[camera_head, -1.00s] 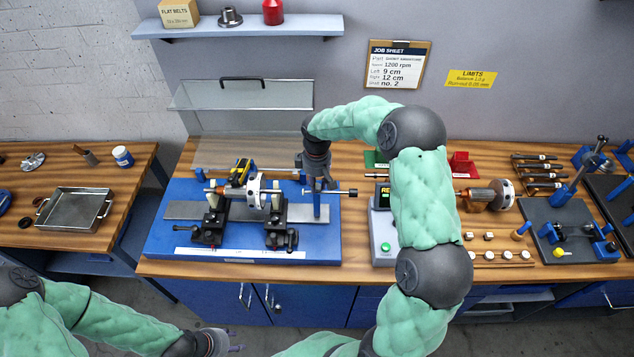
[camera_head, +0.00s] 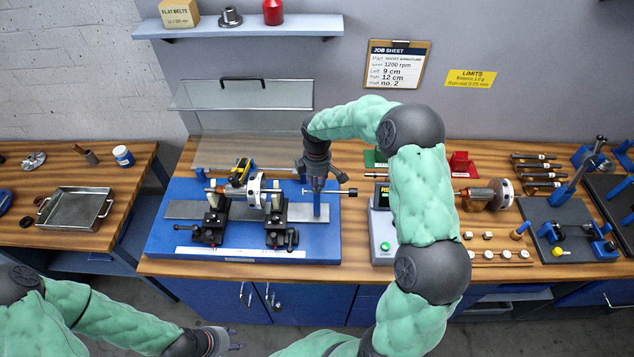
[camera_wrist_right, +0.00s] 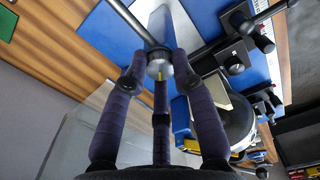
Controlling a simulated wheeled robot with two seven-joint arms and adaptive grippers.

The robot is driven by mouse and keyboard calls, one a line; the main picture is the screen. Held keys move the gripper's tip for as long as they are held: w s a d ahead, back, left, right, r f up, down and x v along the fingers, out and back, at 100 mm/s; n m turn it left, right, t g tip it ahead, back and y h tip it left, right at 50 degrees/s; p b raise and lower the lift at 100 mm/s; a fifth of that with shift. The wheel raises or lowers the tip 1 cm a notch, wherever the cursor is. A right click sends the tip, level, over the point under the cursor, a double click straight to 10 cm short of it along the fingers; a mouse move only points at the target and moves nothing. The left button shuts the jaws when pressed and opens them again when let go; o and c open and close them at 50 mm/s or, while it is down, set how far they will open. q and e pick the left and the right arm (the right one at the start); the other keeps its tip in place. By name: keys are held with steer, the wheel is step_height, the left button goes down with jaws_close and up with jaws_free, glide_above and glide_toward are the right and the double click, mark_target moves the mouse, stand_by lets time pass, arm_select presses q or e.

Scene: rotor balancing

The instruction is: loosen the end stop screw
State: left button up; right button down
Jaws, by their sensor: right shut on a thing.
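The end stop stands at the right end of the blue balancing machine (camera_head: 160,240); its blue post (camera_head: 317,210) carries a horizontal metal rod with a dark knob (camera_head: 352,192). My right gripper (camera_head: 318,185) reaches down onto the top of the post. In the right wrist view its fingers close around a round metal screw head (camera_wrist_right: 160,66) with a yellow mark. The rotor (camera_head: 256,190) rests on the two black supports, left of the gripper. My left gripper (camera_head: 232,341) is low at the front, away from the machine; its fingers are too small to judge.
A clear guard (camera_head: 240,95) stands raised behind the machine. A control box (camera_head: 383,235) with a green button stands to the right, partly behind my right arm. A metal tray (camera_head: 75,209) sits on the left bench.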

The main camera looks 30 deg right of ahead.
steer(key=c, duration=1)
jaws_free()
step_height(320, 180, up, 12)
